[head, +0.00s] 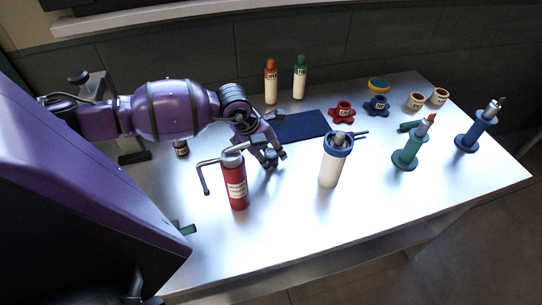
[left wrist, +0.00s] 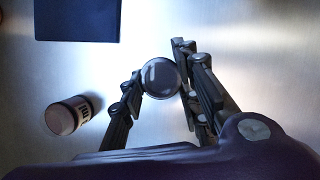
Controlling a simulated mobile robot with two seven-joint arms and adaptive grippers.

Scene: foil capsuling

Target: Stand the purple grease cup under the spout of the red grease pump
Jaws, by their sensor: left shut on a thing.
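The red grease pump (head: 236,185) stands upright near the table's front left in the head view. Its thin grey spout (head: 205,180) bends out to the left and down. My left gripper (head: 274,162) is behind and right of the pump. It is shut on a small dark round thing, which I take for the purple grease cup (left wrist: 160,78); its round top shows between the fingers in the left wrist view. The fingers and arm hide much of the cup in the head view. The table under the spout looks bare. My right gripper is not in view.
A navy mat (head: 303,124) lies behind the gripper. A white canister with a blue rim (head: 329,168) stands right of it. A dark labelled jar (head: 181,149) stands below my forearm. In the wrist view, a labelled cylinder (left wrist: 73,115) is left of the fingers.

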